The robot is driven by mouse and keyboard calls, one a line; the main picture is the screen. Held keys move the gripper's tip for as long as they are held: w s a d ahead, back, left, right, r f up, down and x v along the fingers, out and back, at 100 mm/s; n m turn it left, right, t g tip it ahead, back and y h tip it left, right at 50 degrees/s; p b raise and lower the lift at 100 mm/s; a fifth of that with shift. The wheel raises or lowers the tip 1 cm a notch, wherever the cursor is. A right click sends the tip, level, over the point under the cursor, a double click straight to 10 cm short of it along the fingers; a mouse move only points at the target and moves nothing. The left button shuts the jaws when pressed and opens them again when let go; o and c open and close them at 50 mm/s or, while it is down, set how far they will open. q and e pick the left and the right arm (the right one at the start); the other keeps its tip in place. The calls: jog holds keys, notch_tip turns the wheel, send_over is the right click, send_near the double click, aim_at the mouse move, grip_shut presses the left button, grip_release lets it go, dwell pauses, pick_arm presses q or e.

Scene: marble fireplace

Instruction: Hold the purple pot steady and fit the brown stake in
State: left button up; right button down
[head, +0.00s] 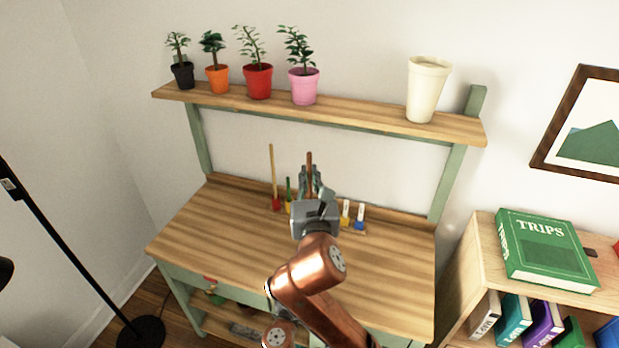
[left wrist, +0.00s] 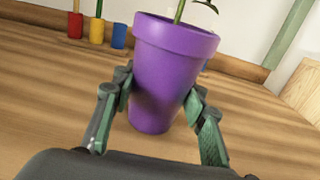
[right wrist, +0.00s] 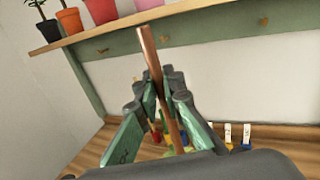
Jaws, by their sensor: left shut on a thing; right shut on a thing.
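The purple pot (left wrist: 165,75) stands upright in the left wrist view, with a green plant stem rising from its top. My left gripper (left wrist: 160,98) is shut around its sides, one finger on each side. I do not see the pot or the left gripper in the head view. The brown stake (head: 309,160) stands nearly upright in my right gripper (head: 310,182), above the back of the bench. In the right wrist view the stake (right wrist: 151,50) leans slightly and is gripped between the fingers. The stake's lower end is partly hidden by the gripper.
The wooden bench (head: 220,250) has clear top at left and right. At its back stand sticks in coloured holders, including a yellow stick (head: 272,172). The shelf above holds several potted plants, one in a pink pot (head: 303,88), and a cream pot (head: 426,90).

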aim_at(309, 155)
pick_arm(q)
jog(key=shift+a+f, duration=0.1)
jog(key=shift+f, duration=0.2)
pick_arm(e)
jog(key=shift+r, duration=0.4)
jog(key=shift+r, duration=1.1)
pick_arm(q)
jog(key=o, duration=1.5)
jog(key=shift+c, duration=0.2)
jog(key=shift+r, duration=0.1)
